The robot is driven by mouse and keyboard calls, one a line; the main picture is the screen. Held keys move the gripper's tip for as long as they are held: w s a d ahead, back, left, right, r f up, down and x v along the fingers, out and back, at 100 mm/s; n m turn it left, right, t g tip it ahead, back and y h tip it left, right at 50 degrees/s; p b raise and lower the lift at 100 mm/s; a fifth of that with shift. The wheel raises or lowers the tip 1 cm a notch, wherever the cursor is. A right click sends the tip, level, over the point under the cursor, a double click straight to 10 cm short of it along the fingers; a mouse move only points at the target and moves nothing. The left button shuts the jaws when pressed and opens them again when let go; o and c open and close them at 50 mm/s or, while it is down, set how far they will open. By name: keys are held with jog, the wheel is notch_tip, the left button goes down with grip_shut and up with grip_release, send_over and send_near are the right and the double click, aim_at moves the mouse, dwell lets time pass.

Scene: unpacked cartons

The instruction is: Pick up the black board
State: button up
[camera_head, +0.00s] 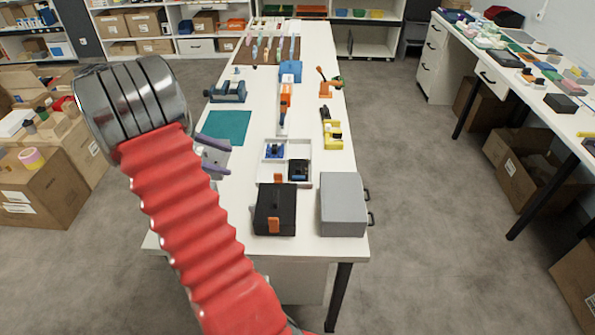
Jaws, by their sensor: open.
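A small black board (299,170) lies in the right front part of a shallow white tray (309,150) on the long white table. A small blue board (274,149) lies in the same tray, behind and to the left of it. My gripper (219,158) shows only in part behind my red arm, over the left side of the table. Its two greyish-purple fingers are apart, with nothing seen between them. It is to the left of the tray and apart from the black board.
A black case (268,203) with an orange latch and a grey box (342,205) stand in front of the tray. A teal mat (226,126) and a blue vise (228,91) are behind-left. A yellow tool (332,133) is behind-right. Cartons (40,190) stand on the left.

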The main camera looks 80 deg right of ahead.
jog(key=s+d+f+g, duration=0.1)
jog(key=s+d+f, duration=0.1)
jog(key=d, duration=0.1)
jog(key=s+d+f+g, duration=0.1)
jog(key=s+d+f, duration=0.1)
jog(key=d, duration=0.1)
jog(key=s+d+f+g, duration=0.1)
jog(key=s+d+f, duration=0.1)
jog(key=d+f, duration=0.1)
jog(key=shift+d+n, duration=0.15)
jog(key=shift+n, duration=0.15)
jog(key=shift+r, duration=0.1)
jog(key=shift+s, duration=0.1)
send_near(297, 166)
jog(key=shift+s+d+f, duration=0.4)
jog(key=shift+s+f, duration=0.15)
jog(key=shift+f, duration=0.05)
jog(key=shift+s+d+f, duration=0.4)
jog(key=shift+s+f, duration=0.2)
jog(key=x, duration=0.4)
jog(key=shift+s+r, duration=0.3)
jog(key=shift+s+d+f, duration=0.2)
jog(key=shift+s+f, duration=0.05)
jog(key=shift+s, duration=0.15)
